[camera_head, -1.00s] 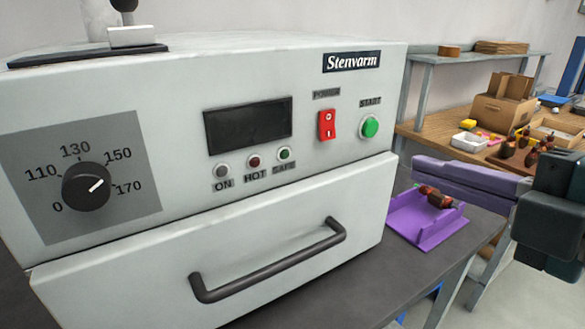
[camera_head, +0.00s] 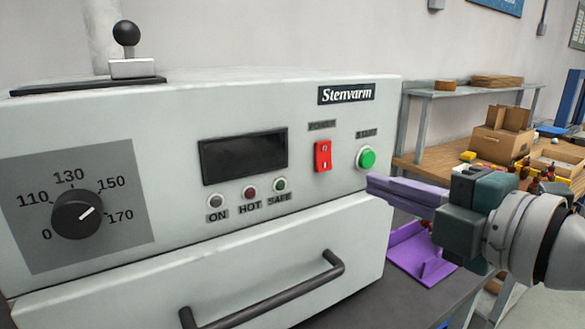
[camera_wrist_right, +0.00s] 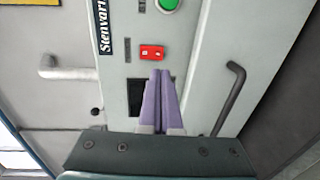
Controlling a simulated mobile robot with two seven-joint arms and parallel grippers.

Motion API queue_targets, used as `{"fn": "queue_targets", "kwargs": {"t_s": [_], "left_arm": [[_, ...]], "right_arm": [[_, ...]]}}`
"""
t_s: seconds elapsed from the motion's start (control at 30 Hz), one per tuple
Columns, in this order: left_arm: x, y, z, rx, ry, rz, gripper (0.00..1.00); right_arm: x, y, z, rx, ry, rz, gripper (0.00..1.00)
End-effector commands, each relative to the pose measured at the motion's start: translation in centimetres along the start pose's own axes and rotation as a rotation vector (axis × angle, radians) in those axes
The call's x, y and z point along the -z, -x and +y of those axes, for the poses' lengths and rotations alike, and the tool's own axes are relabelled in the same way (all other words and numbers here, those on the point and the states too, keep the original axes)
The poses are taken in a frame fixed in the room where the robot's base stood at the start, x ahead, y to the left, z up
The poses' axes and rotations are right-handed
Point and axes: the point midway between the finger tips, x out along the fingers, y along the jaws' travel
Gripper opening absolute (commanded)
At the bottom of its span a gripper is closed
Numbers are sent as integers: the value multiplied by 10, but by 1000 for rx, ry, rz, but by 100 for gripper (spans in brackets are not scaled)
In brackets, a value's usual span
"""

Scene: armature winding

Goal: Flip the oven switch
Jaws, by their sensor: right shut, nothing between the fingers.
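The oven (camera_head: 300,215) is a light grey box labelled Stenvarm. Its red power switch (camera_head: 323,156) sits on the front panel, left of the round green start button (camera_head: 366,158). The switch also shows in the right wrist view (camera_wrist_right: 152,52), just beyond the fingertips. My right gripper (camera_head: 372,185) has purple fingers pressed together and empty. In the head view its tips are at the oven's right edge, just below the start button, apart from the switch in the picture. The fingers also show in the right wrist view (camera_wrist_right: 160,75). My left gripper is not in view.
A dial (camera_head: 78,214), a dark display (camera_head: 244,157) and three small lamps are on the panel. A drawer handle (camera_head: 265,295) sticks out below. A purple holder (camera_head: 415,252) stands on the dark table right of the oven. A wooden bench with boxes is behind.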

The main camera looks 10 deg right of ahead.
Motion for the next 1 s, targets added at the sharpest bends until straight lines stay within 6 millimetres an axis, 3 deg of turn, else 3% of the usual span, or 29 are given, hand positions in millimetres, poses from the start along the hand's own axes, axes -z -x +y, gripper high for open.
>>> {"fn": "queue_targets", "kwargs": {"t_s": [0.2,0.4,0.9,1.0], "left_arm": [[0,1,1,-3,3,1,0],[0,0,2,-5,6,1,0],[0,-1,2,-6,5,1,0],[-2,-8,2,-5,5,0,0]], "right_arm": [[1,-48,1,-1,-3,1,0],[0,-73,0,0,-2,-1,0],[0,-83,-1,1,0,-1,0],[0,-84,-4,-8,1,-2,0]]}}
